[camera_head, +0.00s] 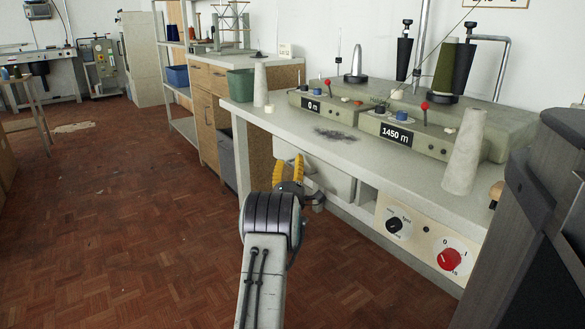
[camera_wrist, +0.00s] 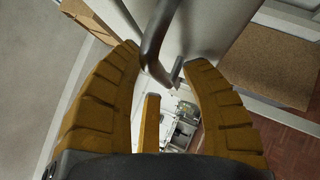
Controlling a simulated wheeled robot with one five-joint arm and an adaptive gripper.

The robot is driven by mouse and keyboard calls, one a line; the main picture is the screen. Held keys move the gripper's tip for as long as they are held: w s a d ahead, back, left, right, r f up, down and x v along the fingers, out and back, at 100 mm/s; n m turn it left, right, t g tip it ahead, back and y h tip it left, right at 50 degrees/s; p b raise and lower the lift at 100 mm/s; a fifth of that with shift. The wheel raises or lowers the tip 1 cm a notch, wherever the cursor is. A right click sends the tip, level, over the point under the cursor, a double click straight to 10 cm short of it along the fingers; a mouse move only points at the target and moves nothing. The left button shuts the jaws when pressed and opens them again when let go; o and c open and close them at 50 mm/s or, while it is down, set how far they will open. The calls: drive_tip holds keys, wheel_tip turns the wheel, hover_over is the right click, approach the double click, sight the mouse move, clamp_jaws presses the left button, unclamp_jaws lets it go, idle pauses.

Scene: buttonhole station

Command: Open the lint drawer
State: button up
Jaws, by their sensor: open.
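The light grey lint drawer (camera_head: 335,183) sits under the top of the grey bench, partly hidden behind my gripper. I cannot tell whether it stands out at all. Its pale front also shows in the wrist view (camera_wrist: 218,28). A dark curved bar handle (camera_wrist: 153,48) is on that front and reaches between my fingertips. My gripper (camera_head: 290,166) has yellow-orange fingers and is at the drawer, below the bench edge. In the wrist view my gripper (camera_wrist: 166,62) is open, with fingers on both sides of the handle and gaps between.
The bench top (camera_head: 300,126) carries a dark lint patch (camera_head: 336,134), grey cones (camera_head: 464,152) and machine units with displays. A control panel with a red knob (camera_head: 449,260) is on the bench front at right. A dark grey cabinet (camera_head: 530,220) stands close at right.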

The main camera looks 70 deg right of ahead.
clamp_jaws()
idle(0.5)
